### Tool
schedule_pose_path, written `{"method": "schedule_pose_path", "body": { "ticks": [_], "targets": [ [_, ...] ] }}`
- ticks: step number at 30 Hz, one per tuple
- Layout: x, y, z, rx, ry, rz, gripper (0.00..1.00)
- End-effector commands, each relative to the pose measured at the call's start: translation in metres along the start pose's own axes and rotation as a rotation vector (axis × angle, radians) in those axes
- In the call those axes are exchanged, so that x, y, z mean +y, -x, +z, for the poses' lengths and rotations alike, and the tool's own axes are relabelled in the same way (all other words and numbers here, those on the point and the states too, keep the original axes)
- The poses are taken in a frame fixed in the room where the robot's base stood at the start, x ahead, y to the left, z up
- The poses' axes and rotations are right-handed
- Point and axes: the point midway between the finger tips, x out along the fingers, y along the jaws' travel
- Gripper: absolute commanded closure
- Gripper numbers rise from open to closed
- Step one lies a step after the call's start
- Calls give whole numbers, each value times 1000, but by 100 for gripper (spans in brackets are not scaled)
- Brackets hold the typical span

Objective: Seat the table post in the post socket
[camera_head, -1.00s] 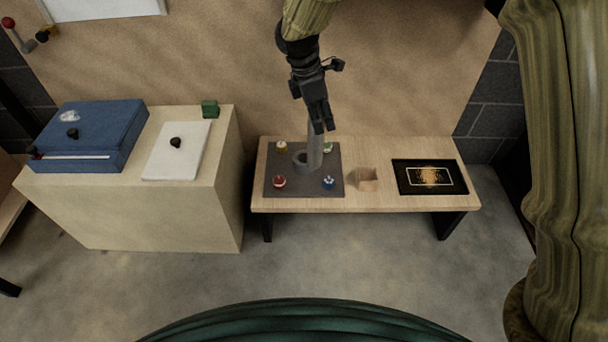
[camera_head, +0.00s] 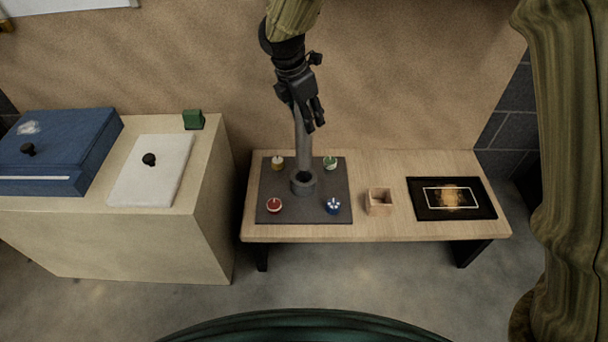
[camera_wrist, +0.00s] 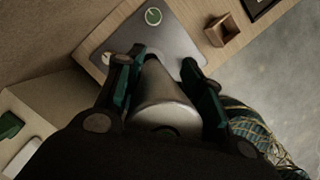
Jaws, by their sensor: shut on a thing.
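The table post (camera_head: 302,140) is a grey cylinder, standing close to upright below my gripper (camera_head: 307,115). My gripper is shut on its upper part. In the wrist view the post (camera_wrist: 165,98) lies between the two fingers, pointing away from the camera. The post socket (camera_head: 304,186) is a short dark grey ring on the dark square plate (camera_head: 330,171). The post's lower end meets the ring's opening in the head view. I cannot tell how deep it sits. In the wrist view the socket is hidden behind the post.
Small round coloured pieces, such as the red one (camera_head: 274,206) and blue one (camera_head: 333,206), sit near the plate's corners. A small open wooden box (camera_head: 379,203) and a black framed panel (camera_head: 450,198) are to the right on the bench (camera_head: 400,233). A wall stands close behind.

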Motion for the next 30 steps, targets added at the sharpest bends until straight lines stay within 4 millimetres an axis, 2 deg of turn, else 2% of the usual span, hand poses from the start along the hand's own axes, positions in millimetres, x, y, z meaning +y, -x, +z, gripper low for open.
{"method": "schedule_pose_path", "body": {
  "ticks": [5, 12, 19, 27, 30],
  "targets": [
    [0, -10, -3, 0, 2, 0, 100],
    [-1, -43, -11, -1, 0, -1, 100],
    [0, -56, -15, 0, 0, 0, 100],
    [0, -92, -26, -1, 2, 0, 100],
    [0, -97, -27, 0, 1, 1, 100]
  ]
}}
